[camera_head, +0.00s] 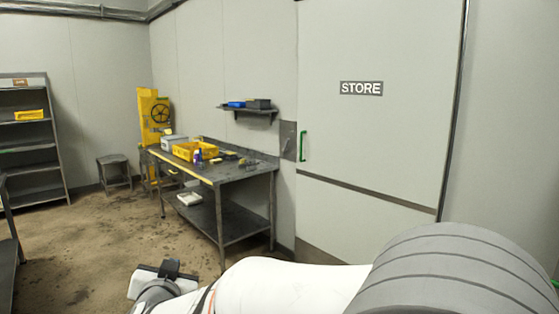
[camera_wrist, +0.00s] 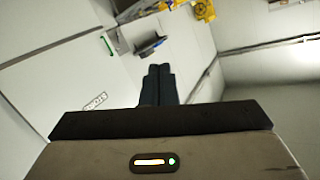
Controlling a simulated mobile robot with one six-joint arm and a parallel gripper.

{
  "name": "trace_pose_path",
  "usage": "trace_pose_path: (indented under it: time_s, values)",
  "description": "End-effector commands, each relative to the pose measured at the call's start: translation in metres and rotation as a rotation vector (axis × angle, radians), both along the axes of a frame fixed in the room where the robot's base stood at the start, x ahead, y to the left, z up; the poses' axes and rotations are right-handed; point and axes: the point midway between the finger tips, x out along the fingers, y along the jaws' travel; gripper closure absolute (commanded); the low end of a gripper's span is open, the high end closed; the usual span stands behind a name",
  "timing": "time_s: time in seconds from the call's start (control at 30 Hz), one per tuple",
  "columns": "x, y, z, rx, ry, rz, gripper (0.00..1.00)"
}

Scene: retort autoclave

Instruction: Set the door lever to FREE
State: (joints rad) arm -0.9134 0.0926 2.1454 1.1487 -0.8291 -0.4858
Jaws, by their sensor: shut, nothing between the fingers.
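I cannot make out a lever marked FREE in either view. A large sliding door (camera_head: 380,140) marked STORE has a green handle (camera_head: 303,146) at its left edge. A grey metal plate (camera_head: 289,140) is on the wall beside that handle; its details are too small to read. The door (camera_wrist: 55,70) and green handle (camera_wrist: 107,45) also show tilted in the wrist view. My gripper (camera_wrist: 158,70) is shut and empty, with its dark fingers together, in free air. In the head view, my arm crosses the lower right and its wrist end is at the bottom left of centre.
A workbench (camera_head: 245,173) with a yellow crate (camera_head: 195,151) stands against the wall. A small wall shelf (camera_head: 248,111) is above it. A yellow unit with a handwheel (camera_head: 160,113) stands behind. A stool (camera_head: 114,170) and rack (camera_head: 30,140) are left. Open floor (camera_head: 100,240) lies between.

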Motion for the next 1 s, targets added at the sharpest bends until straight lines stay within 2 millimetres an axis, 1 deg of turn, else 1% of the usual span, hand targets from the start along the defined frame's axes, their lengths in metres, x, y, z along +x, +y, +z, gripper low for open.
trace_pose_path:
  time_s: [0.03, 0.07, 0.1, 0.17, 0.2, 0.27, 0.3, 0.37, 0.4, 0.47, 0.5, 0.57, 0.6, 0.7, 0.8, 0.83, 0.9, 1.0]
  values:
    - [0.009, -0.021, 0.005, 0.009, 0.027, 0.047, 1.0]
    - [0.012, -0.029, 0.005, 0.008, 0.049, 0.084, 1.0]
    - [0.013, -0.041, 0.004, 0.003, 0.082, 0.128, 1.0]
    - [0.011, -0.062, 0.0, -0.013, 0.138, 0.187, 1.0]
    - [0.007, -0.077, -0.004, -0.029, 0.182, 0.221, 1.0]
    - [-0.003, -0.102, -0.014, -0.06, 0.257, 0.262, 1.0]
    - [-0.011, -0.12, -0.021, -0.084, 0.313, 0.281, 1.0]
    - [-0.027, -0.149, -0.034, -0.123, 0.405, 0.299, 1.0]
    - [-0.04, -0.17, -0.043, -0.151, 0.474, 0.301, 1.0]
    - [-0.062, -0.202, -0.058, -0.193, 0.579, 0.293, 1.0]
    - [-0.078, -0.223, -0.067, -0.218, 0.651, 0.28, 1.0]
    - [-0.102, -0.253, -0.079, -0.253, 0.755, 0.251, 1.0]
    - [-0.118, -0.271, -0.086, -0.274, 0.82, 0.229, 1.0]
    - [-0.154, -0.307, -0.099, -0.31, 0.96, 0.17, 1.0]
    - [-0.179, -0.329, -0.105, -0.332, 1.054, 0.124, 1.0]
    - [-0.184, -0.333, -0.106, -0.337, 1.071, 0.114, 1.0]
    - [-0.192, -0.339, -0.108, -0.344, 1.102, 0.101, 1.0]
    - [-0.196, -0.342, -0.109, -0.347, 1.116, 0.094, 1.0]
